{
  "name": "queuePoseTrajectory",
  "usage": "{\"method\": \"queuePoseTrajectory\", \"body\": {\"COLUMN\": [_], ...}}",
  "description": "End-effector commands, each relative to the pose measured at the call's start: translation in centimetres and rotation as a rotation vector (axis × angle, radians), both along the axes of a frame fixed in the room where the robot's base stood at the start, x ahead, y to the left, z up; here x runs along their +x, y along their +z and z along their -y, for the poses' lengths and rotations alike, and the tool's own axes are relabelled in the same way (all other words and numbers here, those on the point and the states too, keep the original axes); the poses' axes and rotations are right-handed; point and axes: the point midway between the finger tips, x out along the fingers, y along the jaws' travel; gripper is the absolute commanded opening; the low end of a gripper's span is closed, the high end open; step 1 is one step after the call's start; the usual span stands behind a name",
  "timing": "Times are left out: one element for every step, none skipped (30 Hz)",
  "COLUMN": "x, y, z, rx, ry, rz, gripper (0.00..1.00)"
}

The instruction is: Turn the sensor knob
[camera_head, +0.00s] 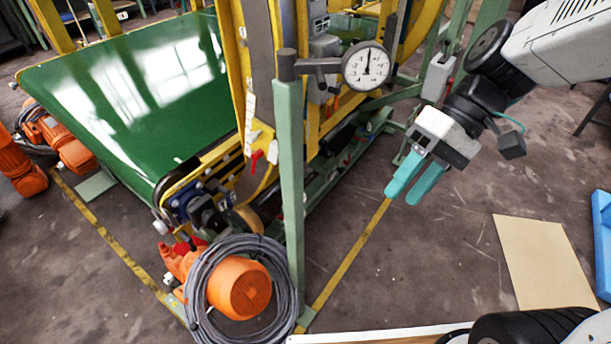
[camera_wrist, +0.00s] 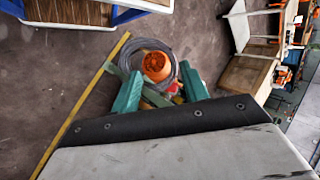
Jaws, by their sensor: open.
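I cannot pick out the sensor knob with certainty. A grey box (camera_head: 438,77) with a small red part is mounted on the green frame, left of my wrist in the head view. A round white dial gauge (camera_head: 366,67) sits on a bracket at the top of a green post (camera_head: 290,170). My gripper (camera_head: 402,194) has two teal fingers, apart and empty, pointing down over the floor to the right of the machine. It touches nothing visible. In the wrist view the same fingers (camera_wrist: 163,78) frame the floor area with an orange motor (camera_wrist: 156,66).
A green conveyor belt (camera_head: 130,90) in a yellow frame fills the left. A coiled grey cable (camera_head: 203,290) lies around an orange motor at the post's foot. A beige board (camera_head: 545,258) lies at right, beside a blue object (camera_head: 603,235). The floor between is clear.

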Motion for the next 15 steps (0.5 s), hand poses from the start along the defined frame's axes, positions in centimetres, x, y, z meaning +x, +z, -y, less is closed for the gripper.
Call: {"method": "queuePoseTrajectory", "body": {"x": [1.2, 1.8, 2.8, 3.5, 4.2, 5.3, 6.1, 7.0, 8.1, 8.9, 9.8, 11.0, 11.8, 12.7, 13.8], "y": [-0.9, -1.2, -1.7, -2.1, -2.5, -3.1, -3.6, -4.2, -4.9, -5.6, -6.2, -7.2, -8.0, -8.8, -10.0], "z": [-1.0, -1.6, -2.4, -2.9, -3.5, -4.1, -4.5, -4.9, -5.4, -5.8, -6.1, -6.4, -6.6, -6.8, -6.9], "rx": [0.085, 0.14, 0.212, 0.266, 0.319, 0.389, 0.44, 0.491, 0.556, 0.602, 0.647, 0.705, 0.743, 0.781, 0.825], "ry": [0.018, 0.028, 0.038, 0.042, 0.043, 0.04, 0.037, 0.029, 0.018, 0.004, -0.01, -0.034, -0.053, -0.074, -0.104], "rz": [-0.032, -0.039, -0.045, -0.046, -0.047, -0.042, -0.035, -0.027, -0.013, 0.0, 0.017, 0.041, 0.063, 0.087, 0.119], "gripper": [0.45, 0.45, 0.45, 0.45, 0.45, 0.45, 0.45, 0.45, 0.45, 0.45, 0.45, 0.45, 0.45, 0.45, 0.45]}}
